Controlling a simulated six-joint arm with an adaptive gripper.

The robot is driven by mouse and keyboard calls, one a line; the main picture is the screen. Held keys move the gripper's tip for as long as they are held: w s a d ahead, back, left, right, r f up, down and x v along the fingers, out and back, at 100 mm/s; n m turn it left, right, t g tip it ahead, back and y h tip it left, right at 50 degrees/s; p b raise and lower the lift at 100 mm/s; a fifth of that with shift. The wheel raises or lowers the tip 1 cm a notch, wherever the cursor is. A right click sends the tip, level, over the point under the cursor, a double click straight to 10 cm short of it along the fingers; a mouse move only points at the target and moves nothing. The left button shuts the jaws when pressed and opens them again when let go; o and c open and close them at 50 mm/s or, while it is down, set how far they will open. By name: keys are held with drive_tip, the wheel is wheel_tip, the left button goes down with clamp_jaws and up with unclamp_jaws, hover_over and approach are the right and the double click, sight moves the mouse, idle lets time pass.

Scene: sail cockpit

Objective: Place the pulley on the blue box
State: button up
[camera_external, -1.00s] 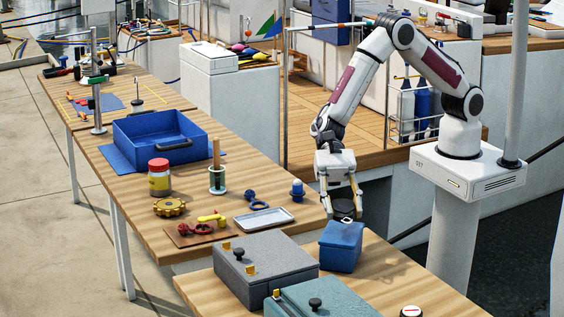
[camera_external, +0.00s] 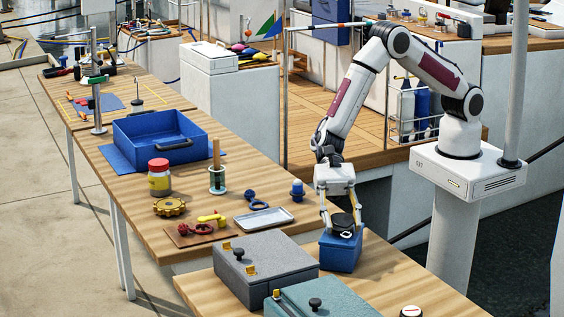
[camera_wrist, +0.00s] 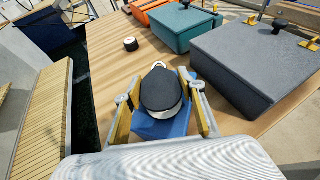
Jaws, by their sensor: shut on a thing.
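The pulley is a dark rounded block (camera_external: 343,221) with a light metal edge. It also shows in the wrist view (camera_wrist: 161,90), between the two yellowish fingers. My gripper (camera_external: 342,228) points down and is shut on the pulley. The small blue box (camera_external: 340,254) stands on the near table directly below. The pulley is at the level of its top and seems to touch it, though the contact is hidden. In the wrist view the blue box (camera_wrist: 165,128) shows around and beneath the pulley.
A grey box (camera_external: 265,265) with a black knob and a teal box (camera_external: 322,299) stand left and in front of the blue box. A small round white-and-black item (camera_external: 410,311) lies at the front edge. A metal tray (camera_external: 263,218) and a large blue bin (camera_external: 160,140) are farther left.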

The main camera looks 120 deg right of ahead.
drive_tip(key=shift+f, duration=0.1)
drive_tip(key=o, duration=1.2)
drive_tip(key=shift+s+d+r, duration=0.15)
drive_tip(key=shift+d+r, duration=0.2)
drive_tip(key=shift+d, duration=0.1)
drive_tip(key=v, duration=1.1)
